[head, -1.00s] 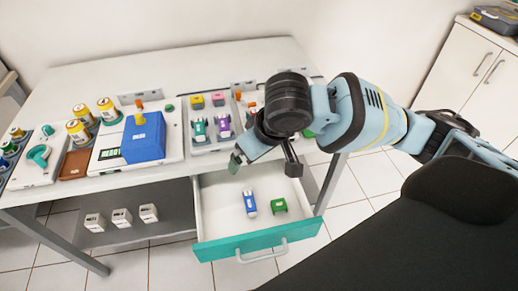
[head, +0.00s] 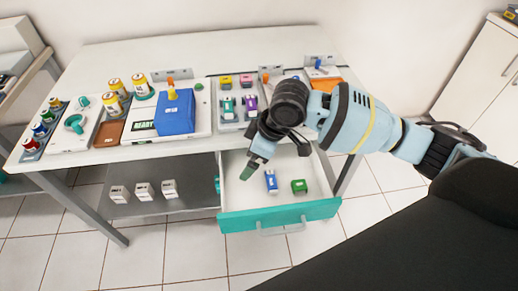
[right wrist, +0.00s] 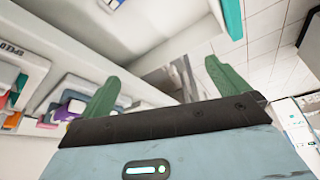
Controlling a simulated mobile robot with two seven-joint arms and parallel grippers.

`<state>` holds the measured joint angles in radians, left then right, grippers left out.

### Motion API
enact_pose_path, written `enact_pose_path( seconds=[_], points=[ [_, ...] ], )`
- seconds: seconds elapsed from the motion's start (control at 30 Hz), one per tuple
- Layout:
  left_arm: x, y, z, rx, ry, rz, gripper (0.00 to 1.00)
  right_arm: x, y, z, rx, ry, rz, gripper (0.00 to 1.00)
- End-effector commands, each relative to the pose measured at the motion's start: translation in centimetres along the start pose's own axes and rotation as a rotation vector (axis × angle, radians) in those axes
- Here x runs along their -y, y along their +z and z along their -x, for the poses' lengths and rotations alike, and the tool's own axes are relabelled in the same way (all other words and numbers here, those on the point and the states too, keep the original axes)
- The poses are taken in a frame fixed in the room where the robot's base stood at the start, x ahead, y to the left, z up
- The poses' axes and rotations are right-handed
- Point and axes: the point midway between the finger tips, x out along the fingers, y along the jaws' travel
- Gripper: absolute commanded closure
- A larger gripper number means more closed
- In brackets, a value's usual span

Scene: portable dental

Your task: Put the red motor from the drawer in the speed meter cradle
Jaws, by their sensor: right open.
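My right gripper (head: 249,170) is above the left part of the open drawer (head: 232,192); one green fingertip shows there. In the right wrist view the gripper (right wrist: 163,85) is open, with nothing between its two green fingers. In the drawer lie a blue-and-white motor-like piece (head: 271,181) and a green piece (head: 299,186); I see no red motor there, and the arm hides part of the drawer's back. A panel lettered "SPEED" (right wrist: 12,48) shows at the left edge of the right wrist view; I cannot make out its cradle. My left gripper is not in view.
The table (head: 200,58) holds a blue box (head: 175,112) on a white "READY" panel (head: 143,126), yellow-topped cans (head: 118,88) and small coloured parts. Several white blocks (head: 143,190) sit on the grey lower shelf (head: 195,188). The teal drawer front (head: 280,215) sticks out.

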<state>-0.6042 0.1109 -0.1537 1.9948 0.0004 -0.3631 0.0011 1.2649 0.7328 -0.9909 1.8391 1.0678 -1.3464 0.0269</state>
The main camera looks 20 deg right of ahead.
Motion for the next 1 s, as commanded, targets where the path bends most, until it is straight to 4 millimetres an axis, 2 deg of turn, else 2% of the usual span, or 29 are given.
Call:
enact_pose_path(
  seconds=[0.6, 1.0],
  points=[
    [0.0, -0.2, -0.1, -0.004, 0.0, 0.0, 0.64, -1.4, -0.7, -5.7, -0.001, -0.159, 0.381, 0.0],
    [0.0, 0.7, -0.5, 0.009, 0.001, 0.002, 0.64, -1.2, 2.1, -12.1, 0.002, -0.159, 0.377, 0.0]
  ],
)
